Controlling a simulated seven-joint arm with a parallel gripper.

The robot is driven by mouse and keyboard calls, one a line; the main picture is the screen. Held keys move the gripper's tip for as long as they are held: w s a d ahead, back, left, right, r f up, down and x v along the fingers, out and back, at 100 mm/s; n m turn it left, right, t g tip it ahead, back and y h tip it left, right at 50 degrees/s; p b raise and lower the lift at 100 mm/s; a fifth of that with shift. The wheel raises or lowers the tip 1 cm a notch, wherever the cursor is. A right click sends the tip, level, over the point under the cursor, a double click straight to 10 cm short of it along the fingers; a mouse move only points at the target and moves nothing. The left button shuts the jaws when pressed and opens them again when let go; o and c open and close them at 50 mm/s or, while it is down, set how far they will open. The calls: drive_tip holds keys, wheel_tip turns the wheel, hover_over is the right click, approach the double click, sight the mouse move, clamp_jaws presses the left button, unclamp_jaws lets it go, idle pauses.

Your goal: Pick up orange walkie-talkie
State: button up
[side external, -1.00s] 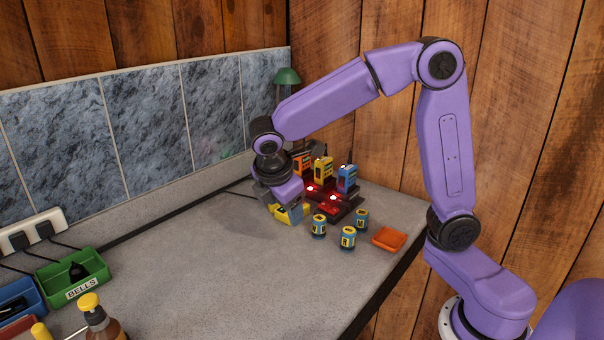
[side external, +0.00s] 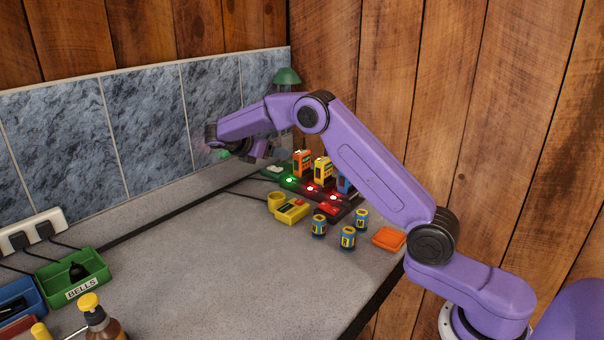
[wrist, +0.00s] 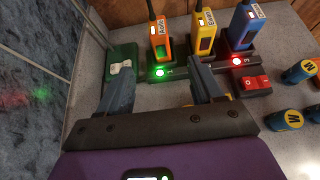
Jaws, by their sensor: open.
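The orange walkie-talkie (side external: 302,164) stands upright in the leftmost slot of a dark charging dock (side external: 318,188), with a green light in front of it. In the wrist view the orange walkie-talkie (wrist: 160,45) is at the top centre, beyond my fingers and roughly between them. My gripper (wrist: 160,82) is open and empty, its two fingers apart and pointing toward the dock. In the side view my gripper (side external: 268,150) is left of the orange walkie-talkie, above the counter and partly hidden by my arm.
Yellow (wrist: 203,35) and blue (wrist: 243,30) walkie-talkies stand to its right. A green lamp base (wrist: 121,66) is close on the left, by the tiled wall. The counter's middle is clear.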

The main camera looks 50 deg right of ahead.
sight(297, 157)
drive_tip(key=x, duration=1.1)
drive_tip(key=shift+d+f, duration=0.1)
drive_tip(key=shift+d, duration=0.15)
drive_tip(key=shift+r+x, duration=0.15)
drive_tip(key=shift+x, duration=1.2)
drive_tip(key=shift+r+x, duration=0.15)
drive_tip(key=shift+x, duration=1.15)
drive_tip(key=shift+d, duration=0.15)
drive_tip(key=c, duration=1.2)
drive_tip(key=shift+r, duration=0.15)
